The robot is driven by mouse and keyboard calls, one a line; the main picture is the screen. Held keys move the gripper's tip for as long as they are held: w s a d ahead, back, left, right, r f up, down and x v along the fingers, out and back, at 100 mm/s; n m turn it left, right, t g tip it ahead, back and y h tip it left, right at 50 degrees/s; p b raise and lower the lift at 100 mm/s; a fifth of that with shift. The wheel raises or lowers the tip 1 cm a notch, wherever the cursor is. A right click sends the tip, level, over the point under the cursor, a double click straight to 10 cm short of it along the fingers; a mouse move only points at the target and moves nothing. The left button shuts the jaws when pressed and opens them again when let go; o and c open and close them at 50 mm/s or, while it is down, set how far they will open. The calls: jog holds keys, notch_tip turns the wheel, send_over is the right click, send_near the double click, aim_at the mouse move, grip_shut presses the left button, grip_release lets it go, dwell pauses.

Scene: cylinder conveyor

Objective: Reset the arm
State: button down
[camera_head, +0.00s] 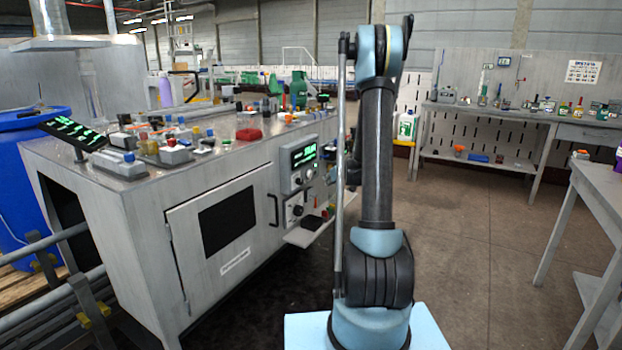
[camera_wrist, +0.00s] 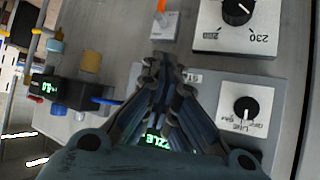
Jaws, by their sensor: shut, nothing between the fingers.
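My arm (camera_head: 377,160) stands upright in the middle of the head view, with its upper joint near the top edge. My gripper is hidden behind the arm in the head view. In the wrist view my gripper (camera_wrist: 161,64) is shut, with its fingertips close together and nothing between them. It faces a grey panel with a black knob marked 230 (camera_wrist: 237,12) and a second black knob on a white plate (camera_wrist: 245,108). Green lit text is partly hidden behind the fingers. I cannot tell whether the fingertips touch the panel.
A large grey machine (camera_head: 150,210) stands left of my arm, with a control box and green display (camera_head: 303,153) on its side. Its top holds several small coloured parts. A blue barrel (camera_head: 20,240) is at far left. Workbenches (camera_head: 480,115) stand at right. The floor between is clear.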

jog(key=s+a+r+m+g, duration=0.1)
jog(key=s+r, duration=0.2)
jog(key=s, duration=0.6)
jog(key=s+a+r+g+h, duration=0.1)
jog(key=s+a+r+g, duration=0.15)
jog(key=s, duration=0.55)
jog(key=s+a+r+m+g, duration=0.1)
jog(key=s+r, duration=0.3)
jog(key=s, duration=0.5)
jog(key=s+d+f+m+g+h, duration=0.1)
jog(key=s+f, duration=0.2)
jog(key=s, duration=1.1)
jog(key=s+d+f+m+g+h, duration=0.1)
jog(key=s+d+f+g+h, duration=0.1)
jog(key=s, duration=1.2)
jog(key=shift+s+f+m, duration=0.25)
jog(key=shift+f+m, duration=0.05)
jog(key=shift+f, duration=0.35)
jog(key=shift+d, duration=0.1)
jog(key=shift+w+f, duration=0.2)
jog(key=shift+w, duration=0.25)
